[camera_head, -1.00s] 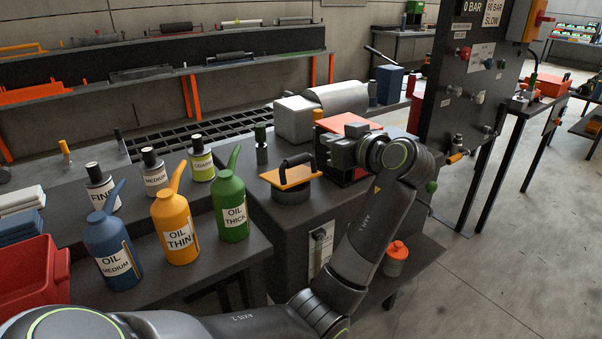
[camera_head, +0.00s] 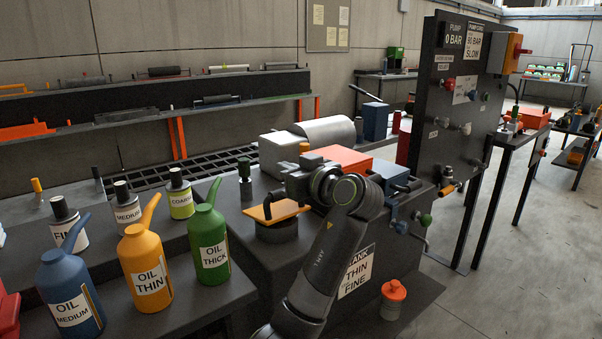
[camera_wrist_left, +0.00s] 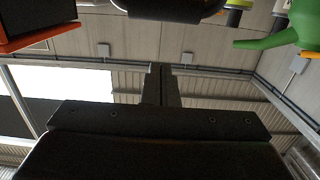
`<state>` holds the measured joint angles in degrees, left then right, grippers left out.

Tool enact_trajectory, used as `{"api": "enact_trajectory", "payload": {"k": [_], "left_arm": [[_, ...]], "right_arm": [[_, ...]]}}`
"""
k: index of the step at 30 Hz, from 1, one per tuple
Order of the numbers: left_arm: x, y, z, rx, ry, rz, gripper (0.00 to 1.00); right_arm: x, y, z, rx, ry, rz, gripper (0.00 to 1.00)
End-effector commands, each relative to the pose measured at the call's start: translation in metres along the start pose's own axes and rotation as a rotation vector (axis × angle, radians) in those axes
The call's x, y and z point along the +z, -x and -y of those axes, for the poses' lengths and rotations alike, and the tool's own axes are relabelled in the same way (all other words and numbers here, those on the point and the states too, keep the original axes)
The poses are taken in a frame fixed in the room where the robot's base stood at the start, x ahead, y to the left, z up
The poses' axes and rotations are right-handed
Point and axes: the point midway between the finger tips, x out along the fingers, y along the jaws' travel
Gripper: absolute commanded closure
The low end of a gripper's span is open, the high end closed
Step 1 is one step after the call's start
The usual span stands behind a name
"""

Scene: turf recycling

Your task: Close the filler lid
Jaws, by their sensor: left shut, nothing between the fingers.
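An orange plate (camera_head: 278,211) with a black bar handle, which looks like the filler lid, sits over a round dark neck (camera_head: 277,231) on the dark machine. It looks slightly tilted; I cannot tell whether it is seated or apart from the neck. My left gripper (camera_head: 286,181) is just above and behind the plate's right side, with nothing held. Its fingers are together in the left wrist view (camera_wrist_left: 161,85). A dark rounded part shows at the top of that view. My right gripper is not in view.
Blue, orange (camera_head: 146,270) and green (camera_head: 209,245) oil cans stand on the bench to the left, with several labelled bottles behind. A red-topped box (camera_head: 338,158) and a grey cylinder (camera_head: 328,132) are behind the gripper. The gauge panel (camera_head: 465,100) rises at right.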

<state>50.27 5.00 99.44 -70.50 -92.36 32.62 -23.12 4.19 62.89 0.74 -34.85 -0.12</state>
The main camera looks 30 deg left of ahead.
Motion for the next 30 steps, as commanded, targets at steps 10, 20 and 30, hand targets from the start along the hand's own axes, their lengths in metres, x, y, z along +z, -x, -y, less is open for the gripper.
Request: {"api": "enact_trajectory", "payload": {"k": [10,20,30], "left_arm": [[0.03,-0.015,-0.001,0.002,0.0,0.003,1.0],[0.038,-0.011,0.0,0.001,0.001,0.0,1.0],[0.041,-0.011,0.0,0.001,0.001,-0.01,1.0]], "right_arm": [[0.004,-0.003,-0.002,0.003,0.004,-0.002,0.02],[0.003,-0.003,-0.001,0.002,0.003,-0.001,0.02],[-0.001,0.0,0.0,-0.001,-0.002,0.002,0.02]]}}
